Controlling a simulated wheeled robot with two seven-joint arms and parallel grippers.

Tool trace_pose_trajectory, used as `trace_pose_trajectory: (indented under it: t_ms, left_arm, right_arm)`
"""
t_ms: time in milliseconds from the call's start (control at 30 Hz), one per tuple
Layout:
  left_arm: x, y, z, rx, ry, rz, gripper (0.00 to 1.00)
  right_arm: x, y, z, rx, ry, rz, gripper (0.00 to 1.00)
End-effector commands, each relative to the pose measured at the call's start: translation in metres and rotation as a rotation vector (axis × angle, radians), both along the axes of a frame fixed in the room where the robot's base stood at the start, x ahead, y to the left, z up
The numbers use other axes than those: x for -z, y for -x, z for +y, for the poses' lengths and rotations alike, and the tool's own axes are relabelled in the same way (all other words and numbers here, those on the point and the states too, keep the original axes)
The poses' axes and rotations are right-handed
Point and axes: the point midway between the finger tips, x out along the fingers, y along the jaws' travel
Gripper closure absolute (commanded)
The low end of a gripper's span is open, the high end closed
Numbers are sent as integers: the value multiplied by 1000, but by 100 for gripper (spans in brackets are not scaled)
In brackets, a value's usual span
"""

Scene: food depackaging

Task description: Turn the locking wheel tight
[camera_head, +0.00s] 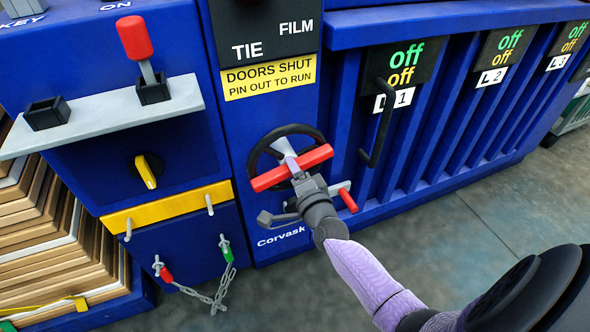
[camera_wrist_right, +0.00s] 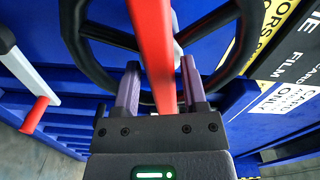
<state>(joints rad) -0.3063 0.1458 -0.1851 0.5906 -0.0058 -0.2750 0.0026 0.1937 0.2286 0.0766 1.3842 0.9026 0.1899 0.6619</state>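The locking wheel is a black ring (camera_head: 254,156) with a red crossbar (camera_head: 268,179) on the front of the blue machine, below the yellow label. The bar is slightly tilted, its right end higher in the head view. My right gripper (camera_head: 297,170) reaches the wheel from the lower right. In the right wrist view my right gripper (camera_wrist_right: 159,85) has its two purple fingers apart, one on each side of the red bar (camera_wrist_right: 154,45). A gap shows on the left of the bar; contact on the right is unclear. The wheel ring (camera_wrist_right: 74,40) lies behind. My left gripper is not seen.
A short red-tipped lever (camera_head: 348,200) sticks out right of the wheel. A black door handle (camera_head: 377,135) stands further right. A red-knobbed lever (camera_head: 137,45), a grey shelf (camera_head: 110,112) and a hanging chain (camera_head: 205,298) are at the left. Floor is clear at the lower right.

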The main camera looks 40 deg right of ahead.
Motion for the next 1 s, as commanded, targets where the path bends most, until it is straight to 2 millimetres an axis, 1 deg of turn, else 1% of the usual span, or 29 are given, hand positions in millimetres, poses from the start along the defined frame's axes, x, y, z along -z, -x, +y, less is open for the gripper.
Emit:
trace_pose_trajectory:
  t_ms: [33,67,367,467,567,700,800,900,1000]
  left_arm:
    - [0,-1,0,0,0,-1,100]
    - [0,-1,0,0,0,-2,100]
    - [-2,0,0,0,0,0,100]
    - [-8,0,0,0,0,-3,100]
    - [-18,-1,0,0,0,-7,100]
    - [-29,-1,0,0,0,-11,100]
    - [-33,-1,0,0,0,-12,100]
    - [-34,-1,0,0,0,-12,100]
    - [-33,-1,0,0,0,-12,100]
  right_arm:
    - [0,0,0,0,-1,0,33]
    - [0,0,0,0,-1,-1,29]
    - [-1,2,0,1,-2,-2,29]
    - [-3,14,3,0,-1,0,29]
    - [-4,36,8,0,0,0,29]
    - [-4,69,16,0,-1,0,29]
    - [-3,86,21,0,0,0,29]
    - [-2,95,23,0,-1,-1,29]
    - [-1,97,23,0,-1,-1,29]
